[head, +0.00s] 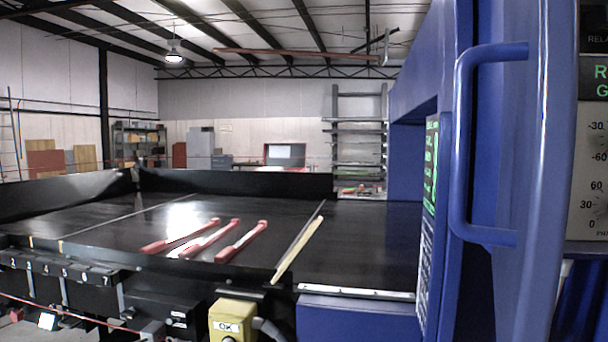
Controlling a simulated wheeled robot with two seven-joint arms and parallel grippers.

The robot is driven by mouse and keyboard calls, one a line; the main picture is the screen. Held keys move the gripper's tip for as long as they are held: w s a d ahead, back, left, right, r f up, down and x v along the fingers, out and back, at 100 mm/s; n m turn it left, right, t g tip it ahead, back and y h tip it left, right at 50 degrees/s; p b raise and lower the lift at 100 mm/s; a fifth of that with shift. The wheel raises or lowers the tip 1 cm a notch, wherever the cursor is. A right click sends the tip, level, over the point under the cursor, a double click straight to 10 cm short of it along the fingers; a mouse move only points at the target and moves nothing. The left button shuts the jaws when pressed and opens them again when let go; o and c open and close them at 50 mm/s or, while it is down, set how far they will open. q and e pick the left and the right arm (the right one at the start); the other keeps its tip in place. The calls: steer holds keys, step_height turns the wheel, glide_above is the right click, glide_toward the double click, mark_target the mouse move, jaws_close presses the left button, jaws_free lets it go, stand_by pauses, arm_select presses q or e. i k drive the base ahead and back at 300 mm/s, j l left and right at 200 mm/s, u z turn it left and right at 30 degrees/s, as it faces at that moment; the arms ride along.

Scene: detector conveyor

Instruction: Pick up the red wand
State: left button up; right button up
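Three reddish wands lie side by side on the black conveyor table, slanting from lower left to upper right: a left wand (180,236), a middle wand (209,238) and a right wand (241,241). All have red ends; paler stretches show along their shafts, partly under glare. I cannot tell which one the task means. They lie apart from one another, with nothing on top of them. Neither of my grippers shows in the head view.
The black conveyor table (350,235) has raised walls at the back and left. A pale strip (298,250) lies right of the wands. A blue machine with a handle (465,150) stands at the right. A yellow OK button box (233,318) sits at the front edge.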

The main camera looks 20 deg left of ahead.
mark_target(229, 252)
steer(key=i+j+u, duration=0.15)
steer(key=j+u, duration=0.3)
steer(key=i+j+u, duration=0.2)
steer(key=u, duration=0.25)
steer(key=i+j+u, duration=0.25)
steer(key=u, duration=0.2)
steer(key=i+j+u, duration=0.35)
